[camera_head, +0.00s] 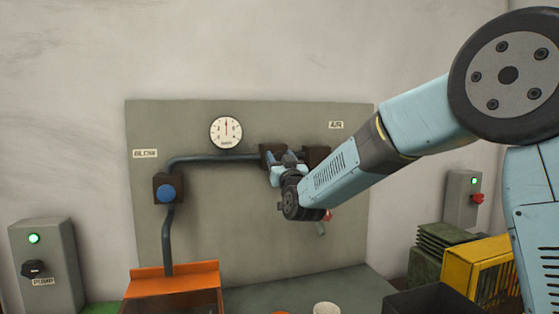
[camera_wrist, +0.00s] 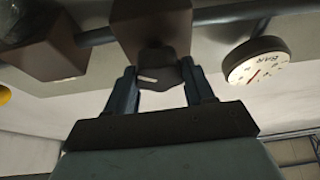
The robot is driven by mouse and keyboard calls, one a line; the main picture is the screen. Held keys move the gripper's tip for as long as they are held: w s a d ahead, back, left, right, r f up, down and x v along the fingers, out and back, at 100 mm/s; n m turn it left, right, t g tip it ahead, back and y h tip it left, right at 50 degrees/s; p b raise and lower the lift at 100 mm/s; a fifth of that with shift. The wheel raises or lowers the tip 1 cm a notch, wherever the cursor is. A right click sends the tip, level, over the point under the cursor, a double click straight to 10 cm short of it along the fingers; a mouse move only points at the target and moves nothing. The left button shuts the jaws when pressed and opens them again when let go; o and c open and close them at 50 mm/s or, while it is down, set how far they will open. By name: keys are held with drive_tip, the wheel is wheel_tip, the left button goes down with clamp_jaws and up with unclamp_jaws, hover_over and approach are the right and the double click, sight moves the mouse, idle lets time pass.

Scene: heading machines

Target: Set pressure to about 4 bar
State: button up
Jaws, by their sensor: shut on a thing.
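The round white pressure gauge (camera_head: 226,132) is on the grey panel above the pipe. Its red needle points about straight up; the numbers are too small to read. It also shows in the wrist view (camera_wrist: 257,60), turned over, with "BAR" on its face. My gripper (camera_head: 284,161) is at the brown valve block right of the gauge. In the wrist view its two fingers (camera_wrist: 160,72) are on either side of a dark knob (camera_wrist: 156,78) with a white mark, shut on it. The knob sits on the brown block (camera_wrist: 153,28). In the head view my gripper hides the knob.
A blue button (camera_head: 166,193) sits on a box under the BLOW label (camera_head: 145,153). The AIR label (camera_head: 336,125) is at right, with a red handle (camera_head: 327,216) below my wrist. An orange bin (camera_head: 172,277), a PUMP box (camera_head: 46,262) and a yellow crate (camera_head: 477,272) stand lower down.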

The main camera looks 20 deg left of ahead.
drive_tip(key=o, duration=0.8)
drive_tip(key=shift+a+f, duration=0.15)
drive_tip(key=shift+f, duration=0.05)
drive_tip(key=shift+c, duration=0.2)
drive_tip(key=shift+o, duration=1.3)
drive_tip(key=shift+r, duration=0.1)
drive_tip(key=v, duration=1.4)
drive_tip(key=shift+w, duration=0.1)
